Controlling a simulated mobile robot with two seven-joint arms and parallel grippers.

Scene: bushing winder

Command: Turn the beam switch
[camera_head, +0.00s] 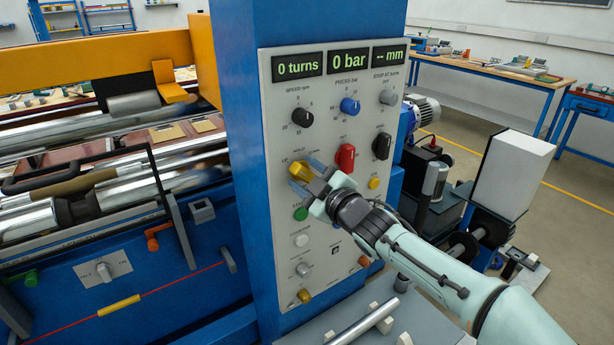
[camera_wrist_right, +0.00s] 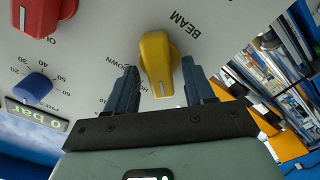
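The beam switch is a yellow knob (camera_wrist_right: 158,58) with the word BEAM printed beside it on the grey control panel (camera_head: 285,255). In the head view the yellow knob (camera_head: 300,169) is partly hidden by my right gripper (camera_head: 306,177). In the right wrist view my right gripper (camera_wrist_right: 160,82) is open, with one finger on each side of the knob. Gaps show between the knob and both fingers. A pale mark on the knob points toward my gripper's palm. My left gripper is not in view.
A red knob (camera_head: 345,157) sits close to the right of my gripper, and a green button (camera_head: 300,214) lies just below. A blue knob (camera_head: 350,106) and a black knob (camera_head: 382,146) are on the same panel. The winder's rollers (camera_head: 85,190) fill the left.

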